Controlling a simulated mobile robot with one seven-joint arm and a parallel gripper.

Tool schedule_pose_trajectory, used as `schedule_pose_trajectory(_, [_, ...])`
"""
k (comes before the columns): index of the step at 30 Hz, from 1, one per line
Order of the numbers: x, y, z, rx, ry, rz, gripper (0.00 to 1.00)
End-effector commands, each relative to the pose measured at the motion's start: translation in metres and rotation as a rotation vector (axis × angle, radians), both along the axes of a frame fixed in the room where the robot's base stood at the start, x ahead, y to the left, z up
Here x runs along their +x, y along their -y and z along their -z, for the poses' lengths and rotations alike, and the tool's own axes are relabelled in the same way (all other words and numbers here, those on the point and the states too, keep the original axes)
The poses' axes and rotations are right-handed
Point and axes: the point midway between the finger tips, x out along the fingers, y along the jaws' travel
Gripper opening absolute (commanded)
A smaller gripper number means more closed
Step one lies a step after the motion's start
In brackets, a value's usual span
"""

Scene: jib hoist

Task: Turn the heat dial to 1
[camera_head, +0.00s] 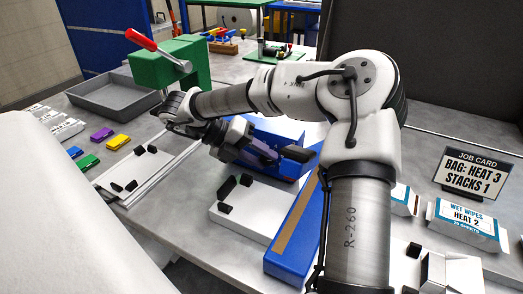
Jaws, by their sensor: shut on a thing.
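The blue heat sealer shows as a blue housing (289,132) behind my wrist and a long blue arm with a tan strip (296,230). My gripper (272,155) is at the front of the blue housing, low and to the left of my forearm. Its jaws are shut on a small part there, seemingly the heat dial. The dial's face, numbers and pointer are hidden, so its setting cannot be read. A job card (469,173) at the right reads "BAG: HEAT 3, STACKS 1".
A wet wipes box (466,226) marked "HEAT 2" stands at the right. A white plate with black blocks (240,208) lies in front of the sealer. A grey tray (112,97) and a green press (180,62) stand at the back left.

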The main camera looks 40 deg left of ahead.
Motion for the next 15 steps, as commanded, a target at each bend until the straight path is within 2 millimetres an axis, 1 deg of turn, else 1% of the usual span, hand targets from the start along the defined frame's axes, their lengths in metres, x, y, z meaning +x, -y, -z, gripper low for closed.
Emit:
schedule_pose_trajectory(1, [-0.0003,-0.0020,-0.0048,-0.025,0.010,-0.004,0.10])
schedule_pose_trajectory(7, [0.0004,-0.0026,-0.0012,-0.109,0.029,-0.003,0.10])
schedule_pose_trajectory(15, [0.0005,-0.0023,0.0011,-0.158,0.041,-0.002,0.10])
